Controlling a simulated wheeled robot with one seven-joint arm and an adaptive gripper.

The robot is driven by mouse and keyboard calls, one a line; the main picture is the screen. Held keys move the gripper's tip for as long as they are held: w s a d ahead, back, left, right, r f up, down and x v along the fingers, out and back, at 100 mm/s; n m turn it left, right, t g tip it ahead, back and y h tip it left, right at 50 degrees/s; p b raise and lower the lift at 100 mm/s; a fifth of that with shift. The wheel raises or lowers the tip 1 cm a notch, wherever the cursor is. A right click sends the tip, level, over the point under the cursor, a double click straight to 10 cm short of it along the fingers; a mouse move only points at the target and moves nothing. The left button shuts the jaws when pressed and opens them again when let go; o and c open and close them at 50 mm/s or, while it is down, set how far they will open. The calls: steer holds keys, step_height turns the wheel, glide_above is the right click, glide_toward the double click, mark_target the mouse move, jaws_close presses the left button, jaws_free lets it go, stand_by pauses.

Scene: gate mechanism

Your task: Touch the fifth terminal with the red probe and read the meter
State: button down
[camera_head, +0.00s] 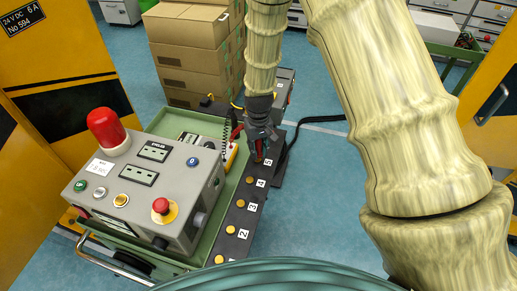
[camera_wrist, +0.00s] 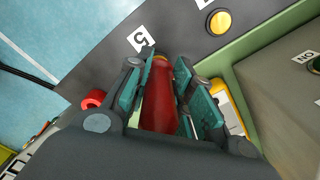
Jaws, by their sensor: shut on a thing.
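My gripper (camera_head: 262,148) is shut on the red probe (camera_wrist: 160,98), above the far part of the dark terminal strip (camera_head: 226,245). In the wrist view the probe points at the strip beside the label 5 (camera_wrist: 141,39). A little yellow of the fifth terminal (camera_wrist: 160,57) shows at the probe's far end; the probe hides the rest. I cannot tell whether tip and terminal touch. The fourth terminal (camera_wrist: 219,22) is clear of the probe. A yellow meter (camera_head: 231,156) stands left of my gripper in the head view, its reading not visible.
A grey control box (camera_head: 140,185) with a red lamp (camera_head: 106,129) and a red button (camera_head: 161,206) stands on a green cart left of the strip. A coiled cord (camera_head: 229,128) hangs near the meter. Stacked cartons (camera_head: 185,65) stand behind. Blue floor lies open right of the strip.

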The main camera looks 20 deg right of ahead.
steer(key=shift+r+p, duration=1.5)
steer(key=shift+r, duration=0.85)
steer(key=shift+f, duration=0.1)
